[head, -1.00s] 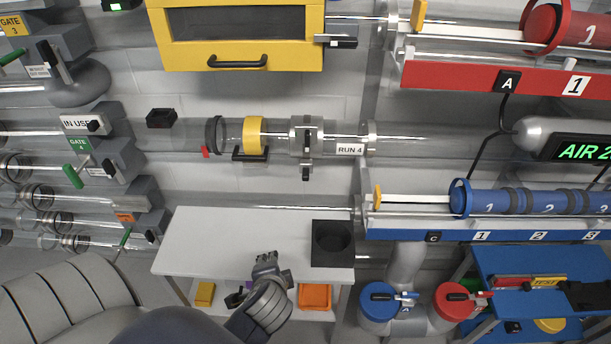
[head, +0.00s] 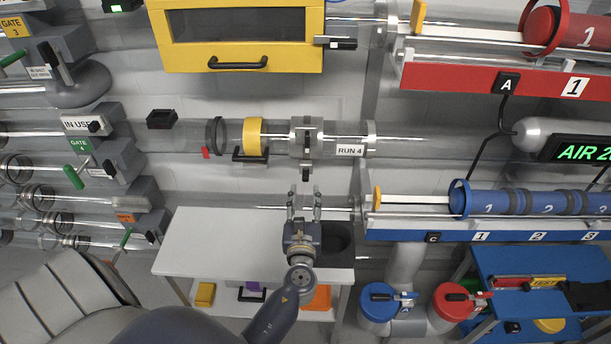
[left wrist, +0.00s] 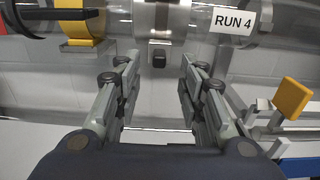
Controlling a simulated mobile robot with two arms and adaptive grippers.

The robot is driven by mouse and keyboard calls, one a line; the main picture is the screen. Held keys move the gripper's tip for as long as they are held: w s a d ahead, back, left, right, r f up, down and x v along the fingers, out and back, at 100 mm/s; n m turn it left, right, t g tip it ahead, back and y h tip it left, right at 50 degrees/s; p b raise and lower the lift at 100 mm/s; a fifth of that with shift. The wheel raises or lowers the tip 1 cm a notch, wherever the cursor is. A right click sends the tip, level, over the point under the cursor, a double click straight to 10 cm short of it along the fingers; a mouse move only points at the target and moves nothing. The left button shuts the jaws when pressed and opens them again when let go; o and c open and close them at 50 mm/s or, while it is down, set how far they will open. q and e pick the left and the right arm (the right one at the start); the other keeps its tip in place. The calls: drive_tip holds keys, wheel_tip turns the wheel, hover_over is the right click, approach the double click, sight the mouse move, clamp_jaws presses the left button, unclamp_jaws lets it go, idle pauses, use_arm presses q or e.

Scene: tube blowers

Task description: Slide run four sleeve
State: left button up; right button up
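The run four tube (head: 400,140) is clear and lies level across the wall, with a RUN 4 label (head: 350,150). A metal sleeve (head: 305,138) with a dark handle (head: 306,172) hanging below sits around it, left of the label. A yellow ring (head: 252,137) is further left on the tube. My left gripper (head: 304,192) is open and empty, pointing up just below the handle. In the left wrist view the sleeve (left wrist: 166,18) and handle end (left wrist: 160,56) show beyond and between the open fingers (left wrist: 158,85). My right gripper is not in view.
A yellow-framed box (head: 237,62) hangs above the tube.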

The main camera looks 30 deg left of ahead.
sight(306, 178)
use_arm(q)
drive_tip(key=x, duration=0.8)
drive_tip(key=shift+w+a, duration=0.15)
drive_tip(key=shift+a, duration=0.05)
clamp_jaws()
